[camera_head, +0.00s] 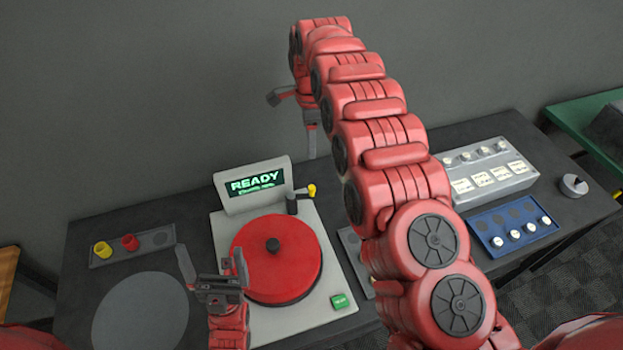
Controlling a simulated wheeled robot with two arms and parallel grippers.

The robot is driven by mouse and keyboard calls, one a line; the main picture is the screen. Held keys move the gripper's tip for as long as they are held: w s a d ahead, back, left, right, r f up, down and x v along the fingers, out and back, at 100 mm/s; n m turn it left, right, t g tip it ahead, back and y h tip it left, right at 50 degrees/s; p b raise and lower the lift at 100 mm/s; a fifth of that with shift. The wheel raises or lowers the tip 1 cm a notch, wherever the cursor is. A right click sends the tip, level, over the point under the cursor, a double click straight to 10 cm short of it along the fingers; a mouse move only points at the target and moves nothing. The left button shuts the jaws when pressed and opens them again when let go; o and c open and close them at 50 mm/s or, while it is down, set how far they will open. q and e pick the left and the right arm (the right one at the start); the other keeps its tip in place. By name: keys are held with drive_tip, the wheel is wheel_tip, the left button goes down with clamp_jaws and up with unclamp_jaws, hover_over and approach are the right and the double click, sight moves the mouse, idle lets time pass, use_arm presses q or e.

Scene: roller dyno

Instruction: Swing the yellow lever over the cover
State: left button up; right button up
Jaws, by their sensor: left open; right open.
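The yellow lever (311,190) stands at the back right of the grey machine (319,240), beside a dark post. Its yellow end is up and to the right of the cover. The round red cover (288,245) with a black knob lies flat on the machine. My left gripper (212,265) is open and empty at the cover's left edge, with its fingers pointing up in the picture. My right gripper (293,126) is open and empty, raised above and behind the machine's screen. My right arm crosses the view just right of the lever.
The screen (255,185) reads READY. A green button (339,301) is at the machine's front right. A small tray with yellow and red pegs (130,242) and a grey disc (140,312) are left. A blue tray (490,240) and a grey panel (520,178) are right.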

drive_tip(key=p, duration=0.2)
hover_over(312, 187)
wheel_tip(312, 187, down, 10)
drive_tip(key=shift+w+r, duration=0.1)
drive_tip(key=shift+f+p, duration=0.35)
drive_tip(key=shift+f, duration=0.1)
drive_tip(key=f+b, duration=0.5)
drive_tip(key=shift+s+f, duration=0.2)
drive_tip(key=shift+f, duration=0.15)
drive_tip(key=shift+w+f+b, duration=0.15)
drive_tip(key=shift+f+b, duration=0.15)
drive_tip(key=shift+f, duration=0.1)
drive_tip(key=shift+r, duration=0.1)
drive_tip(key=shift+c, duration=0.4)
clamp_jaws()
